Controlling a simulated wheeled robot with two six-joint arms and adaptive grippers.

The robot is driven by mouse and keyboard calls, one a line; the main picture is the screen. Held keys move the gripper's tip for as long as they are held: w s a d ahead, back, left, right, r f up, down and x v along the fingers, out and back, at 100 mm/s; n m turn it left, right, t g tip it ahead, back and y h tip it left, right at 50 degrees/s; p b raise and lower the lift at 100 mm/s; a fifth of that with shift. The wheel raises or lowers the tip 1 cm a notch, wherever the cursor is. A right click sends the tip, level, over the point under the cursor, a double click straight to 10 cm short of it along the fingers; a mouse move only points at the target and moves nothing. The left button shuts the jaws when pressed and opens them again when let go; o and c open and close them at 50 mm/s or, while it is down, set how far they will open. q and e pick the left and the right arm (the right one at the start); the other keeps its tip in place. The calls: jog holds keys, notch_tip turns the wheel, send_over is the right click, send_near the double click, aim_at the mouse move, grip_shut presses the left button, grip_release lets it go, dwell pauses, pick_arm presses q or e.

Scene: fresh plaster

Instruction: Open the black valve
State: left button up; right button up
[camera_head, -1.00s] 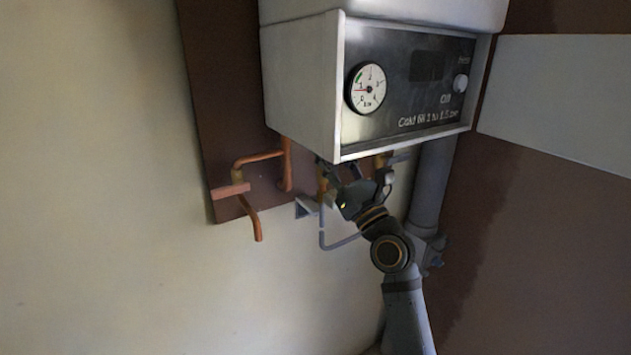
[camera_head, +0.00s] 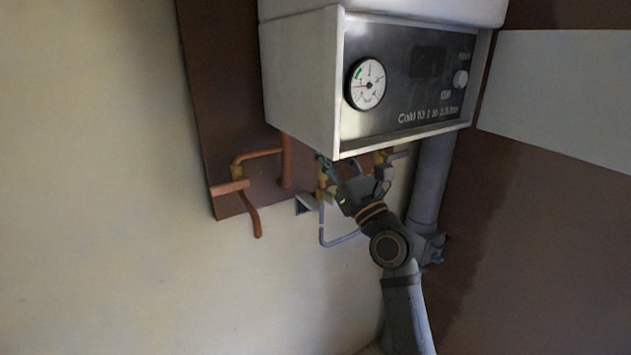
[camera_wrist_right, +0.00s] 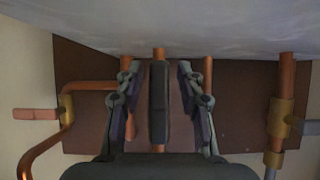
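In the right wrist view, the black valve's handle (camera_wrist_right: 158,112) is a long dark bar in front of a copper pipe. My right gripper (camera_wrist_right: 158,72) is open, with one finger on each side of the bar and a visible gap to both. In the head view, my right gripper (camera_head: 338,165) is just under the boiler's lower edge. There the black handle cannot be told apart from the dark fingers. My left gripper is in neither view.
The white boiler (camera_head: 300,85) with its gauge (camera_head: 366,84) hangs directly above. A red-handled valve (camera_head: 230,188) is at left. A grey-levered brass valve (camera_wrist_right: 281,118) is at right in the wrist view. A grey pipe (camera_head: 432,185) runs down behind my arm.

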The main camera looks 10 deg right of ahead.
jog(key=v, duration=1.2)
